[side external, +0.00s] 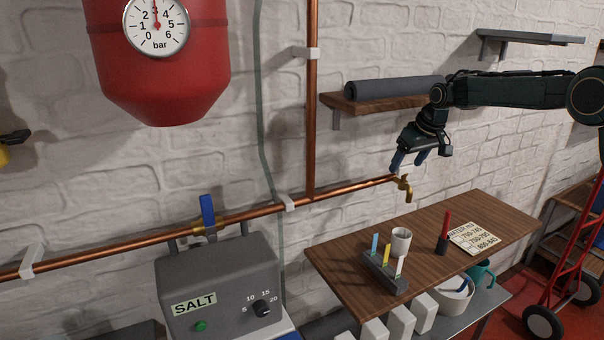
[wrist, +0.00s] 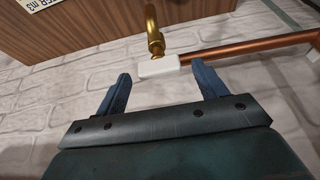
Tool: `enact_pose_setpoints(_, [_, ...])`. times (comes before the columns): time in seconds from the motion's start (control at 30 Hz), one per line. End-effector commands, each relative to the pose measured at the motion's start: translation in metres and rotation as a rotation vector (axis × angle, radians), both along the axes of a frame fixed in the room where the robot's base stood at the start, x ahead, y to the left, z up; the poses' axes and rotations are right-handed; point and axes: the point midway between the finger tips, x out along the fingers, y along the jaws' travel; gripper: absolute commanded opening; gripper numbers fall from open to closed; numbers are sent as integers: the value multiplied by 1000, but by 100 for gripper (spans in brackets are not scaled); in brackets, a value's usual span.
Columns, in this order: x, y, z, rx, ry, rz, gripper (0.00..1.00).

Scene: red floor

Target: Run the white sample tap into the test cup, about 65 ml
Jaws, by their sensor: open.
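The sample tap is a brass spout (wrist: 154,32) with a white handle (wrist: 158,67) in the wrist view. In the side view the brass tap (side external: 404,190) ends the copper pipe above the table. My gripper (side external: 407,166) is open, just above the tap. In the wrist view the blue fingers of my gripper (wrist: 161,70) stand on either side of the white handle, apart from it. The white test cup (side external: 400,243) stands upright on the wooden table, below the tap. Its contents cannot be made out, and no water stream shows.
A grey holder (side external: 385,275) with coloured strips stands in front of the cup. A red marker (side external: 446,224) in a dark stand and a written card (side external: 474,238) lie to its right. The copper pipe (side external: 345,190) runs along the wall. A wooden shelf (side external: 378,105) is above.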

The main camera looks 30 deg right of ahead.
Motion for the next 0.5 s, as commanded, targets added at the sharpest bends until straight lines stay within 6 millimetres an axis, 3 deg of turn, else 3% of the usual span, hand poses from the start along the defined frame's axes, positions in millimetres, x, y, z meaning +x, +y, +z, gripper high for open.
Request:
enact_pose_setpoints(0.37, [2,0,-5,0,-1,0,71])
enact_pose_setpoints(0.5, [2,0,-5,-1,-1,0,47])
